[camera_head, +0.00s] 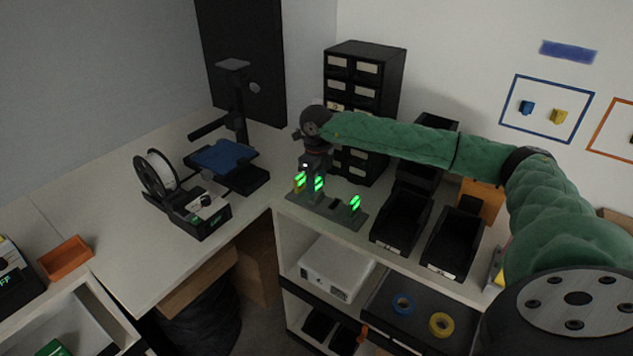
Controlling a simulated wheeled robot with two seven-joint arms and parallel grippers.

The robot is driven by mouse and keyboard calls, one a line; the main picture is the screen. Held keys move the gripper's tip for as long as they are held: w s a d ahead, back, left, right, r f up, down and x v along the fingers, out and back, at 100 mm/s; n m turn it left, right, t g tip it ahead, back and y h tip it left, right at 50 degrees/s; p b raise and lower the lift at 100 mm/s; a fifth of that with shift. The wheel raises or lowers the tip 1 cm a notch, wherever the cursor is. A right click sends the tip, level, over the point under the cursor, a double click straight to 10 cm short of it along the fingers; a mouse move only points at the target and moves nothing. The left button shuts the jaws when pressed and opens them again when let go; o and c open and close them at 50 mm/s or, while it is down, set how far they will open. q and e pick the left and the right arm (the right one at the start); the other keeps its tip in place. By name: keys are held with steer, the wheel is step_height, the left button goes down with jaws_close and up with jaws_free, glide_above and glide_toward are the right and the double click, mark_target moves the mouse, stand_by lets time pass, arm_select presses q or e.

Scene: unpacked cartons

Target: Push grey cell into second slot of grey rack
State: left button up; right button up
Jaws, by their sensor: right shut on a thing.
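The grey rack (346,215) stands on the shelf top near its left front corner. Bright green marks glow on it at several places, one near its right end (355,203). My right gripper (315,172) points down over the left part of the rack. It is shut on a small grey cell (318,187) with a green mark, which is upright at the rack. The gripper partly hides it, and I cannot tell how deep it sits in a slot. My left gripper is not in view.
Black bins (402,217) stand right of the rack. A black drawer cabinet (365,70) stands behind, close to my right arm. A 3D printer (232,160) and a white spool (160,170) are on the left table.

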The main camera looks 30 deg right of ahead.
mark_target(317, 180)
steer(key=shift+f+b, duration=0.55)
steer(key=shift+b, duration=0.05)
stand_by(0.7)
steer(key=o, duration=1.3)
steer(key=shift+r, duration=0.1)
step_height(317, 180, up, 6)
steer(key=shift+r+b, duration=0.2)
steer(key=shift+b, duration=0.95)
steer(key=shift+r, duration=0.6)
